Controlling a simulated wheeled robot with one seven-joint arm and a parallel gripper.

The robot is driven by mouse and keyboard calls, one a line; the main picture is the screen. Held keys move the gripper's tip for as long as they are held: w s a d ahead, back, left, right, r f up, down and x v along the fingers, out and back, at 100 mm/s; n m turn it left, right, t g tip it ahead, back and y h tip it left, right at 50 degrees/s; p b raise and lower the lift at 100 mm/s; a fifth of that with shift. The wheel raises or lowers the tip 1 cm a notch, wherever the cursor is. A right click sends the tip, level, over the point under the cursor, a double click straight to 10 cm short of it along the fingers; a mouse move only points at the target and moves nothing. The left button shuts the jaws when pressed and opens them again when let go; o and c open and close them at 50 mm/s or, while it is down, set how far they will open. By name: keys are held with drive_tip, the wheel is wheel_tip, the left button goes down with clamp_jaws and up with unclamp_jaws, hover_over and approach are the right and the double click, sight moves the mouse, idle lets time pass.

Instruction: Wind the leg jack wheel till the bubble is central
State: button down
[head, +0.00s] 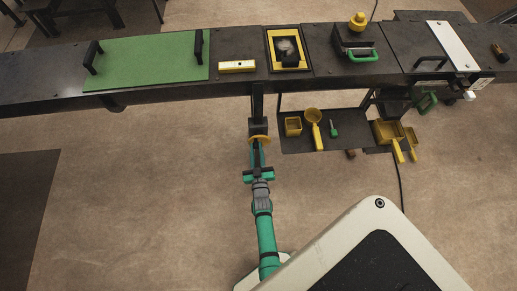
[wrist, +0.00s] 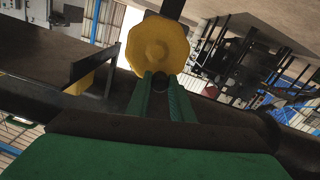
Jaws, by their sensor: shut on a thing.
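The yellow leg jack wheel (wrist: 157,46) fills the upper middle of the wrist view, with a scalloped rim. In the head view the wheel (head: 259,139) shows edge-on below the dark leg (head: 258,105) at the bench's front edge. My gripper (wrist: 160,88) is shut at the wheel's near side, its green fingers around a small dark part at the lower rim. In the head view my gripper (head: 258,160) is just below the wheel. A yellow level (head: 237,66) lies on the bench top; its bubble is too small to read.
The long dark bench (head: 228,85) carries a green board (head: 145,62) with black handles and a yellow-framed recess (head: 287,48). A lower shelf (head: 300,143) right of the leg holds yellow scoops and a green-handled tool. The floor left of my arm is clear.

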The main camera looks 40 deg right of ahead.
drive_tip(key=n, duration=0.3)
drive_tip(key=a+f+n, duration=0.1)
drive_tip(key=n, duration=0.1)
drive_tip(key=shift+w+a+f, duration=0.1)
drive_tip(key=shift+w, duration=0.3)
drive_tip(key=shift+a+f+n, duration=0.1)
drive_tip(key=shift+f+n, duration=0.2)
drive_tip(key=shift+n, duration=0.8)
drive_tip(key=shift+a+f+n, duration=0.1)
drive_tip(key=shift+f+n, duration=0.2)
drive_tip(key=shift+n, duration=0.8)
drive_tip(key=c, duration=1.6)
unclamp_jaws()
drive_tip(key=shift+o, duration=0.2)
drive_tip(key=v, duration=1)
drive_tip(key=shift+s+a, duration=0.2)
drive_tip(key=shift+s, duration=0.1)
